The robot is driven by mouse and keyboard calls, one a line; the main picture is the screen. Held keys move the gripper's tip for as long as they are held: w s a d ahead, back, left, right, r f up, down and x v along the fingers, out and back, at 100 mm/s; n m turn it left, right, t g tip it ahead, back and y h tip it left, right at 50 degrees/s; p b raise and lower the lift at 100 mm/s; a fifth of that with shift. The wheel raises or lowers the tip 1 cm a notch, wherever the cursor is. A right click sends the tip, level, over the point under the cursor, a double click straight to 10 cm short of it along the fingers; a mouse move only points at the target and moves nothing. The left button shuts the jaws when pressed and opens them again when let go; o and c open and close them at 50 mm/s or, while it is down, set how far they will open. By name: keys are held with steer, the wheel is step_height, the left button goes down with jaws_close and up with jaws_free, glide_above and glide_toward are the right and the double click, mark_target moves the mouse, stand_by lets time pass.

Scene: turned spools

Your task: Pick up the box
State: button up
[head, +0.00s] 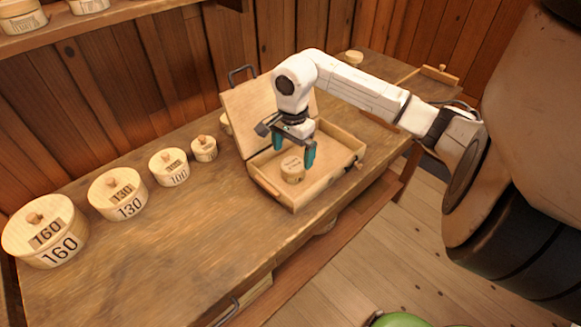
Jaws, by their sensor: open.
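A small round wooden box (292,169) with dark lettering on its lid sits inside an open shallow wooden case (335,139) on the workbench. My gripper (294,154) hangs over the case, pointing down, with its two teal fingers apart. The fingertips are close to the small box, one at its upper left and one to its right in the picture. Nothing shows between the fingers as held. I cannot tell whether either finger touches the box.
Several lidded round boxes line the bench at left, including ones marked 160 (45,232), 130 (118,195) and 100 (169,168). The case's raised lid (245,110) stands behind my gripper. The bench front (190,260) is clear.

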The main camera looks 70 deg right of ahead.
mark_target(293, 164)
steer(key=shift+f+p, duration=0.85)
steer(key=shift+f, duration=2.3)
steer(key=c, duration=1)
